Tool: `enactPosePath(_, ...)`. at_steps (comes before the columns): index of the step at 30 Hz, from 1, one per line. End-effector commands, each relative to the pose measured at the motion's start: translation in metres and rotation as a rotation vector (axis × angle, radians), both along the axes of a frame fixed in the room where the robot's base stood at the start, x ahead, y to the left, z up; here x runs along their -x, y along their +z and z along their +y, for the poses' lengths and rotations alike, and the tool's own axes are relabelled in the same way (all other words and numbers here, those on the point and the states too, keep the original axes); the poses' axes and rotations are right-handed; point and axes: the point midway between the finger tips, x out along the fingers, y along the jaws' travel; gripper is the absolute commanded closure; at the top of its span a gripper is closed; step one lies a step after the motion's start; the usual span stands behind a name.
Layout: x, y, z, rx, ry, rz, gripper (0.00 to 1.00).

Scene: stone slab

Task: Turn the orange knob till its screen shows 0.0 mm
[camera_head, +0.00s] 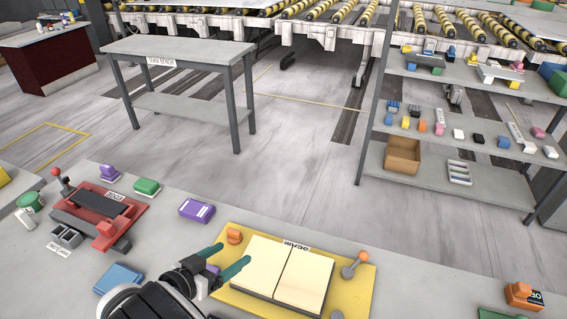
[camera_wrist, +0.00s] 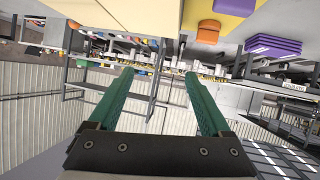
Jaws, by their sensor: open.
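An orange block-like unit (camera_head: 519,301) with an orange knob (camera_head: 523,288) on top sits at the right end of the near slab. A small dark screen (camera_head: 537,297) is on its side; its reading is too small and tilted to make out. My gripper (camera_head: 235,252), with two teal fingers, is open and empty over the left edge of the yellow seam plate, far left of that unit. In the wrist view my gripper (camera_wrist: 158,73) shows parted fingers with nothing between them.
The yellow plate (camera_head: 350,290) bears two cream panels (camera_head: 283,272), an orange piece (camera_head: 234,236) and an orange-topped lever (camera_head: 352,266). A purple box (camera_head: 197,210) and a red fixture (camera_head: 100,210) lie left. The slab between the plate and the orange unit looks clear.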

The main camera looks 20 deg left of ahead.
Motion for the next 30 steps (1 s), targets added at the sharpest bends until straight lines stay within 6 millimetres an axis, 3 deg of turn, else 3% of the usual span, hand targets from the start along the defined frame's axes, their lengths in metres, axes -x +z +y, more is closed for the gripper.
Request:
enactPosePath(1,0.016,-0.014,0.027,-0.032,0.072,-0.033,0.18)
enactPosePath(3,0.031,-0.025,0.051,-0.079,0.138,-0.063,0.18)
enactPosePath(6,0.033,-0.032,0.062,-0.106,0.167,-0.078,0.18)
enactPosePath(8,0.024,-0.035,0.062,-0.106,0.166,-0.078,0.18)
enactPosePath(21,-0.086,-0.08,0.06,-0.105,0.162,-0.076,0.18)
enactPosePath(30,-0.109,-0.089,0.061,-0.104,0.163,-0.076,0.18)
